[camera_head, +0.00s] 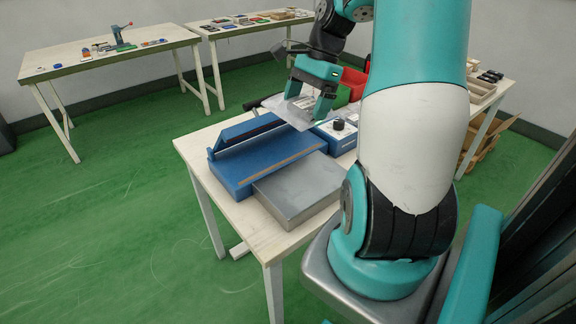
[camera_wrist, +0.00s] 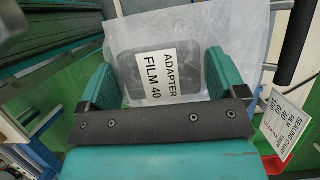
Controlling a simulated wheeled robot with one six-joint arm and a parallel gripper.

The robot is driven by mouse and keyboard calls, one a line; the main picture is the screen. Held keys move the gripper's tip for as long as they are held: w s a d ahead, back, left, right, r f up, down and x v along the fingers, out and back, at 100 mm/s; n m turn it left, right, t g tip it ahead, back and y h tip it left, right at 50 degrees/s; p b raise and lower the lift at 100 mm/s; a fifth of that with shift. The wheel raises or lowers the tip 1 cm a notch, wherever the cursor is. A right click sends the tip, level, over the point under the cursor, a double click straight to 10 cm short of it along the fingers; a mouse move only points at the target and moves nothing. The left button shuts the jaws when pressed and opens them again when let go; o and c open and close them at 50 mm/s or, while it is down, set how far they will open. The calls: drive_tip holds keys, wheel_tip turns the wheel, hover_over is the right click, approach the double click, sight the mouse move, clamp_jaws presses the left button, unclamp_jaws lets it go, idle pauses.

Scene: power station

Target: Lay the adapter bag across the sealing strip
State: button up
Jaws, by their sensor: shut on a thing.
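My gripper (camera_head: 308,100) is shut on a clear adapter bag (camera_head: 290,113) and holds it up over the far end of the blue sealer. In the wrist view the bag (camera_wrist: 222,30) lies between the two teal fingers (camera_wrist: 160,80), with a dark adapter inside and a white label reading "ADAPTER FILM 40". The sealer (camera_head: 232,171) stands on the near table with its upper bar (camera_head: 243,131) raised. The sealing strip (camera_head: 285,168) is a thin brownish line along its base, bare where visible. The bag appears above and beyond it; contact cannot be told.
A grey metal platform (camera_head: 298,190) adjoins the sealer's front. A blue box with a black knob (camera_head: 337,125) stands to the right. A sealing chart (camera_wrist: 280,124) shows in the wrist view. A red bin (camera_head: 353,82) is behind. My arm hides the table's right part.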

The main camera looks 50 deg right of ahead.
sight(299, 179)
wheel_tip(299, 179, down, 19)
drive_tip(key=shift+f+b, duration=0.1)
drive_tip(key=shift+b, duration=0.45)
drive_tip(key=shift+f, duration=0.1)
drive_tip(key=o, duration=0.7)
drive_tip(key=shift+c, duration=0.2)
